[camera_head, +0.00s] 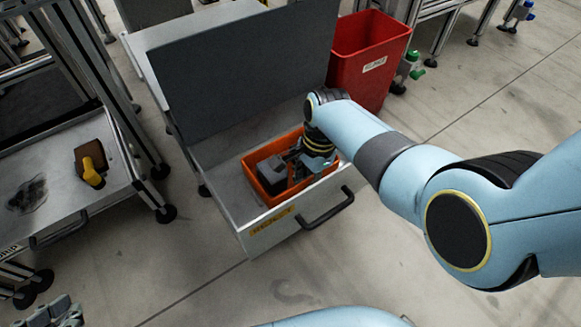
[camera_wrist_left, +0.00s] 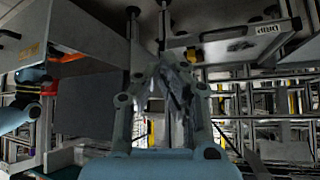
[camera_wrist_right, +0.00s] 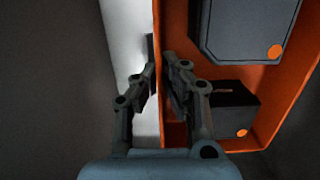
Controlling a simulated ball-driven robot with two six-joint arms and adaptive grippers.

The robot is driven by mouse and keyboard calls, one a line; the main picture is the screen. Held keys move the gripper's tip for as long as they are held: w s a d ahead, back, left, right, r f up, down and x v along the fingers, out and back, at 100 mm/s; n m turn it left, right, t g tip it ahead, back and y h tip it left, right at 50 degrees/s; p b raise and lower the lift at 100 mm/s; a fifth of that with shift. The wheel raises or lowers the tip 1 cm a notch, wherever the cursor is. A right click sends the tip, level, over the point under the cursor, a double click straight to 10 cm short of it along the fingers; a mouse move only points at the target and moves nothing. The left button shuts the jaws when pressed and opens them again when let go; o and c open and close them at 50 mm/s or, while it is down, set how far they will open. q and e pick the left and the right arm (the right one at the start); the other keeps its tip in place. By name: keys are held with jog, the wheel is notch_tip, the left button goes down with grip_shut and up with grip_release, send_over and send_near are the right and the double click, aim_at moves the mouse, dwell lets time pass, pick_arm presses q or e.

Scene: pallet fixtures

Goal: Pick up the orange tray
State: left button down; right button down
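The orange tray (camera_head: 250,163) sits in the open grey drawer marked REJECT in the head view, with dark grey parts in it. The right wrist view shows its orange wall (camera_wrist_right: 178,22) close up. My right gripper (camera_wrist_right: 160,62) has one finger on each side of this wall and appears shut on the rim. In the head view my right wrist hides that contact. My left gripper (camera_head: 58,314) is at the bottom left of the head view, away from the tray. In the left wrist view its fingers (camera_wrist_left: 163,72) are close together with nothing visible between them.
The drawer (camera_head: 225,195) has a front wall with a black handle (camera_head: 327,208). A tall grey panel (camera_head: 245,70) rises behind the tray. A red bin (camera_head: 365,60) stands at the back right. A bench (camera_head: 75,190) on the left holds a yellow-handled item (camera_head: 92,172). The front floor is clear.

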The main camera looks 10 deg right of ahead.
dwell(0.4)
